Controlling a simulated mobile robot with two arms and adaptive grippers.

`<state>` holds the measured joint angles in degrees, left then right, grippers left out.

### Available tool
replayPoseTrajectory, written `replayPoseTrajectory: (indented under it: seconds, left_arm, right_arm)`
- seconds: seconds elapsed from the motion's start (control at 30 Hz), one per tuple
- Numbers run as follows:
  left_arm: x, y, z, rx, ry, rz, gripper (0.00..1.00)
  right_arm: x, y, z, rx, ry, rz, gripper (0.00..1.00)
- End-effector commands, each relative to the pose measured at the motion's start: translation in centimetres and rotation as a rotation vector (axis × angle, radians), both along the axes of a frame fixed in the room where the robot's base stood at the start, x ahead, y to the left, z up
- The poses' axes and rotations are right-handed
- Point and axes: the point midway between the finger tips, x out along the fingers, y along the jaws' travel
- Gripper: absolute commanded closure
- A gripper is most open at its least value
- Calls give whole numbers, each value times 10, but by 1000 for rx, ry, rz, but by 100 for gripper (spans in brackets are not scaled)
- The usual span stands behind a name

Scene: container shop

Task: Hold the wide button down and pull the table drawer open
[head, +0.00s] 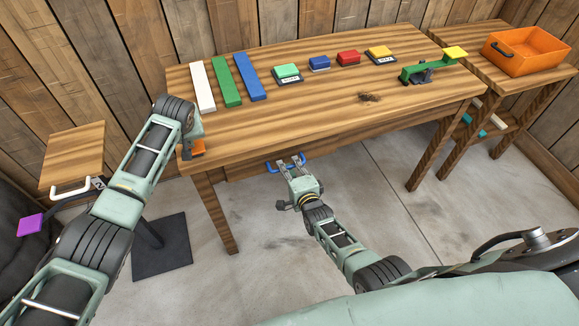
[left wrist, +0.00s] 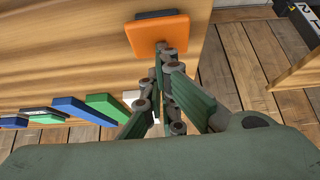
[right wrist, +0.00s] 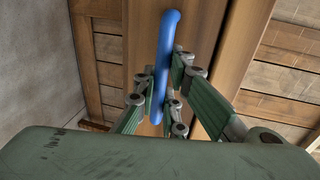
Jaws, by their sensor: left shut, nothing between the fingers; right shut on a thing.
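The wide orange button (left wrist: 145,38) is a flat square plate at the table's left front corner; part of it shows in the head view (head: 198,148) beside my left wrist. My left gripper (left wrist: 164,52) is shut and empty, its fingertips at the button's lower edge in the left wrist view and seeming to touch it. The drawer's blue handle (head: 272,167) is under the table's front edge. My right gripper (head: 288,168) is shut on this handle, with a finger on each side of the bar (right wrist: 166,45). I cannot tell how far the drawer is out.
An orange bin (head: 525,50) stands on the right table. A small stand (head: 75,155) is at left. Floor below is mostly clear.

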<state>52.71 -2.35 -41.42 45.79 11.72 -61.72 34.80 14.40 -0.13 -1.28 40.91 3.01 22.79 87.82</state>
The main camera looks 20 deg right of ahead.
Motion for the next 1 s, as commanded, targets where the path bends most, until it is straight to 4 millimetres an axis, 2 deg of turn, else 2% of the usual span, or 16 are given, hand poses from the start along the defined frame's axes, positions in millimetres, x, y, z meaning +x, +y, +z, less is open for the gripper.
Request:
replayPoseTrajectory:
  seconds: [0.13,0.43,0.8,0.83,1.0]
  left_arm:
    - [-1,0,-3,1,4,1,100]
    - [-1,0,-3,1,4,1,100]
    - [-2,1,-3,1,6,1,100]
    - [-2,1,-3,2,6,1,100]
    - [-2,1,-3,2,6,1,100]
  right_arm:
    - [-9,-1,-1,-2,-1,-1,100]
    - [-46,-1,-1,0,-1,-1,100]
    - [-50,-1,0,-1,-1,-1,100]
    - [-50,-1,0,-1,-1,-1,89]
    - [-50,-1,0,-1,-1,-1,74]
